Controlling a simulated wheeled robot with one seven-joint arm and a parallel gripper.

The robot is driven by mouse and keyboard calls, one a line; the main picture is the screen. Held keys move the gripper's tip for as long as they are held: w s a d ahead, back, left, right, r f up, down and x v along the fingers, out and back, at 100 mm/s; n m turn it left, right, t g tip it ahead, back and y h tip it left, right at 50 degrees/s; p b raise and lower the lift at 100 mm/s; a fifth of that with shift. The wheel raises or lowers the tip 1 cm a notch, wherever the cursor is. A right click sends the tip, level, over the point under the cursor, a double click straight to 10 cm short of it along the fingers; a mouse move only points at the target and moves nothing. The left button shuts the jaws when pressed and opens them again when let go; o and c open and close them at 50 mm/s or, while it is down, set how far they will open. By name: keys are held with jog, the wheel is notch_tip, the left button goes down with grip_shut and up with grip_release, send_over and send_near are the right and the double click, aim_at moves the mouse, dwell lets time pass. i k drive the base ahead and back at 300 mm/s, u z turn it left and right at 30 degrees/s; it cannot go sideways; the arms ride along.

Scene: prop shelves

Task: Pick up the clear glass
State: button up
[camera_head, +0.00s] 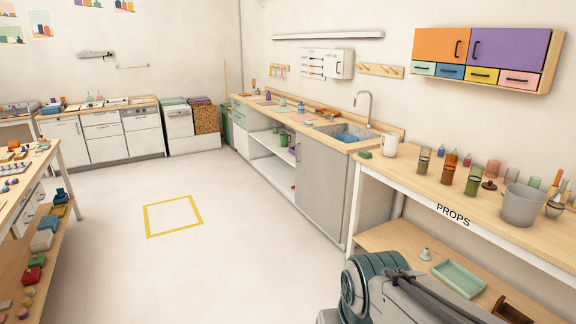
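Several small see-through glasses stand on the table marked PROPS at the right. I cannot tell for sure which one is the clear glass. Part of my arm shows at the bottom right, below the table top. My gripper is not in view.
The PROPS table (420,192) also holds a white mug (389,145), a green block (364,154) and a grey bucket (521,205). Its lower shelf holds a green tray (459,278). A counter with a sink (347,136) stands beyond. The floor in the middle is clear around a yellow square (173,203).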

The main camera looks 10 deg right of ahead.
aim_at(426, 152)
jog(key=z, duration=0.65)
jog(key=i, duration=1.8)
jog(key=z, duration=0.9)
jog(key=i, duration=1.1)
jog(key=z, duration=0.1)
